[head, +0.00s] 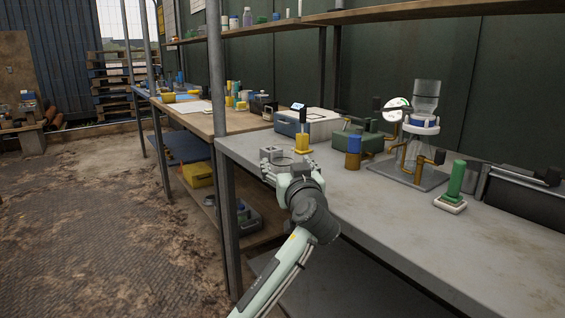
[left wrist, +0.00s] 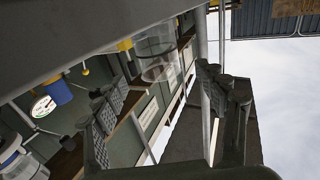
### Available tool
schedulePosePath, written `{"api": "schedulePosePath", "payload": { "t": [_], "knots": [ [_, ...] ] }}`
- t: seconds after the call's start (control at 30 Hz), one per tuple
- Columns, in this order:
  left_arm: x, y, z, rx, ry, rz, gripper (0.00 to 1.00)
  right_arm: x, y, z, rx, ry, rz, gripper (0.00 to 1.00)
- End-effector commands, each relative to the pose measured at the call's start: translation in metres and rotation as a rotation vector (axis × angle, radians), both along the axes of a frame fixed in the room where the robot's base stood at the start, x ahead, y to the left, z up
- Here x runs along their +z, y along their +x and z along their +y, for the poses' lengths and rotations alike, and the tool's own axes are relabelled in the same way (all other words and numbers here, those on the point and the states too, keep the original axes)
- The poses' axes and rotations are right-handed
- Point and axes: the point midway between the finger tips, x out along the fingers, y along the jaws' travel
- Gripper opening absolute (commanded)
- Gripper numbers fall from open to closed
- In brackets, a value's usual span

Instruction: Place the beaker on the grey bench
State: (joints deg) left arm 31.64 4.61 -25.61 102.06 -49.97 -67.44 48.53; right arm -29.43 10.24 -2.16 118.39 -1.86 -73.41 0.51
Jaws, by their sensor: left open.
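The clear glass beaker (left wrist: 158,56) shows in the left wrist view, which is turned nearly upside down. It appears to stand upright with its base at the grey bench (left wrist: 70,35). In the head view the grey bench (head: 400,215) runs along the right, and the beaker is mostly hidden by my left gripper (head: 286,160), at the bench's near-left end. My left gripper is open; its two padded fingers (left wrist: 160,88) are spread wide in the wrist view, with the beaker in the gap just beyond them. I see no finger pressed on the glass. My right gripper is out of view.
The front-right bench top is clear.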

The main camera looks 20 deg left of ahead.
Motion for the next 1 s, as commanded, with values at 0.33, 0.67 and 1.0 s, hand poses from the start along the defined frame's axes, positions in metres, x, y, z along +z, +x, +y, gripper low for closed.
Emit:
{"api": "schedulePosePath", "payload": {
  "t": [0.33,0.67,1.0],
  "knots": [
    [0.002,0.041,0.021,0.002,0.004,0.002,0.72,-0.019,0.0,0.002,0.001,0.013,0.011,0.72],
    [-0.002,0.063,0.031,-0.002,-0.001,0.0,0.72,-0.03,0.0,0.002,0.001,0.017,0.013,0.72],
    [-0.001,0.062,0.031,-0.001,-0.001,0.0,0.45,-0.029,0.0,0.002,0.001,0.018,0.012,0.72]
  ]
}}
